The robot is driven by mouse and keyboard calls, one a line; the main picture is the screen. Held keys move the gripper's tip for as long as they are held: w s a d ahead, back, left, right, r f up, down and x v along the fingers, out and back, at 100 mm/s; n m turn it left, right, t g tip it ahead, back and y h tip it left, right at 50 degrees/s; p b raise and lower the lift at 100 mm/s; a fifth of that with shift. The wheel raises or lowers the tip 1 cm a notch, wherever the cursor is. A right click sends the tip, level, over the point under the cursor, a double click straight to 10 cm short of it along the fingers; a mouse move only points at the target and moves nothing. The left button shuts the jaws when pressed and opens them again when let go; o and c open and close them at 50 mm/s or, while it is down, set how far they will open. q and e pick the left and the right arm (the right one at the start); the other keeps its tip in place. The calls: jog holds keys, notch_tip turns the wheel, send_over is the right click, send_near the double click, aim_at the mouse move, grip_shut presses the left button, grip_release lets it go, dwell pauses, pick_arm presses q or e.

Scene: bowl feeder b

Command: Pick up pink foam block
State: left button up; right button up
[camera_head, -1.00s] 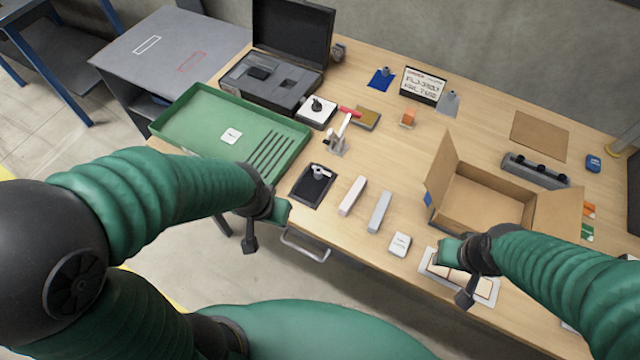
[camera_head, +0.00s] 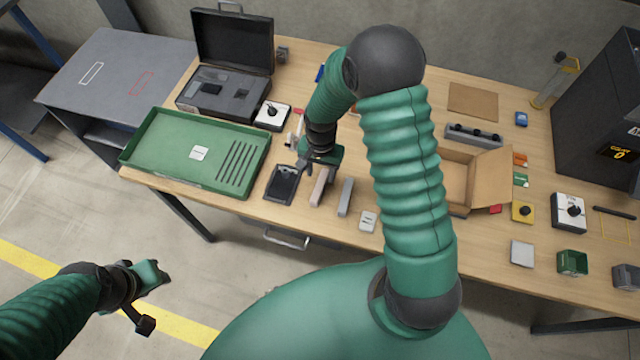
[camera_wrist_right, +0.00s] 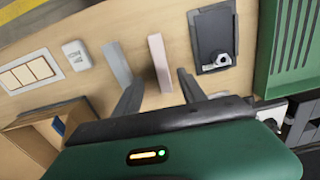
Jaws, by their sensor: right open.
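The pink foam block (camera_head: 322,187) is a pale pink bar lying on the table near its front edge, between a black tray and a grey bar. It also shows in the right wrist view (camera_wrist_right: 159,62), standing out between my right fingers. My right gripper (camera_wrist_right: 158,92) is open and empty, with one finger to each side of the block's near end in that view. In the head view the right gripper (camera_head: 316,164) hangs over the block's far end and hides it. I cannot tell whether it touches. My left gripper (camera_head: 150,298) is off the table, above the floor.
The grey bar (camera_head: 345,196) lies close to the right of the block. The black tray (camera_head: 282,184) with a metal part is close on the left. A green tray (camera_head: 150,150) lies further left. A small white box (camera_head: 368,221) and an open carton (camera_head: 490,192) are to the right.

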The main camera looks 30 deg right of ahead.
aim_at(319, 185)
jog(key=f, duration=0.3)
jog(key=shift+w+a+f, duration=0.15)
jog(key=shift+a+f, duration=0.15)
jog(key=shift+a, duration=0.05)
notch_tip(319, 185, down, 4)
jog(key=shift+d+r+p, duration=0.1)
jog(key=shift+p, duration=0.6)
jog(key=shift+d+f, duration=0.25)
jog(key=shift+f, duration=0.2)
jog(key=shift+a+r, duration=0.1)
jog(key=shift+a, duration=0.1)
grip_shut()
